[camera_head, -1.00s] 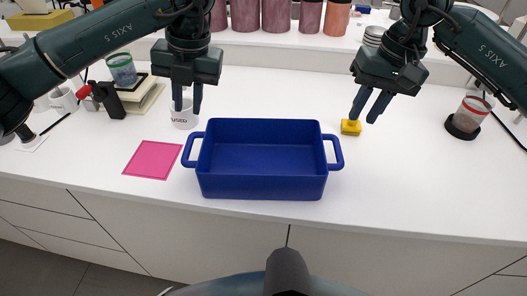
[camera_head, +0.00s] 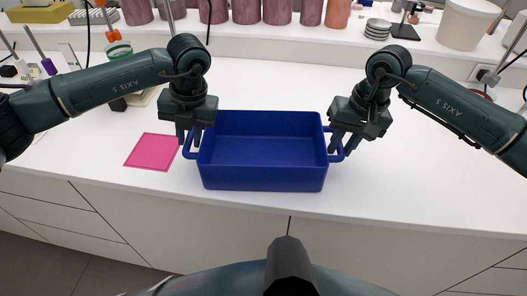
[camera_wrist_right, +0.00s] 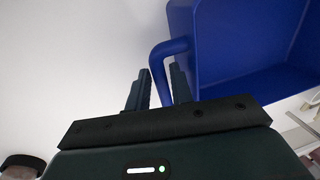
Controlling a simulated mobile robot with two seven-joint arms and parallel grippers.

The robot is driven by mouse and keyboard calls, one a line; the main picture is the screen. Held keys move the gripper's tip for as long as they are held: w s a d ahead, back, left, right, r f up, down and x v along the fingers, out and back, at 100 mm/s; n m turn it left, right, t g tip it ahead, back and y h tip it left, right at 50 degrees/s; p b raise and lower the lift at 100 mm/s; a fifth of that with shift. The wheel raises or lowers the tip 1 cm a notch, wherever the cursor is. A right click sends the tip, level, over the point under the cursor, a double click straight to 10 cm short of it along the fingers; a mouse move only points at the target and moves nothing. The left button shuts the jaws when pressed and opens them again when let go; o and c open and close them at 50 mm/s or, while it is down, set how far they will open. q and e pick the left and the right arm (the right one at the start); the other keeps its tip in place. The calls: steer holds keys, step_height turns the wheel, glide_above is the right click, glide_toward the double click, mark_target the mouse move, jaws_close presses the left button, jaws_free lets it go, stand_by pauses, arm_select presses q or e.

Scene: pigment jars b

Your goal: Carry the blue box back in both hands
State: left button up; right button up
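The blue box (camera_head: 262,178) is an open, empty tray with a loop handle at each end, sitting on the white counter near its front edge. My left gripper (camera_head: 189,141) is open at the left handle, its fingers pointing down on either side of the bar. My right gripper (camera_head: 343,147) is open at the right handle. In the right wrist view the right handle (camera_wrist_right: 160,62) passes between the fingers of my right gripper (camera_wrist_right: 162,82), with gaps visible beside it. The box also shows there (camera_wrist_right: 235,50).
A pink square mat (camera_head: 152,151) lies left of the box. Several jars (camera_head: 245,12) stand on the raised shelf behind. A stack of grey discs (camera_head: 378,28) and a pale bucket (camera_head: 466,24) are at the back right. The counter behind the box is clear.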

arm_select(q)
steer(key=shift+a+f, duration=0.15)
steer(key=shift+f, duration=0.55)
arm_select(e)
steer(key=shift+a+f, duration=0.15)
steer(key=shift+f, duration=0.55)
arm_select(q)
jaws_close()
arm_select(e)
jaws_close()
arm_select(q)
steer(key=shift+r, duration=0.1)
arm_select(e)
steer(key=shift+r, duration=0.1)
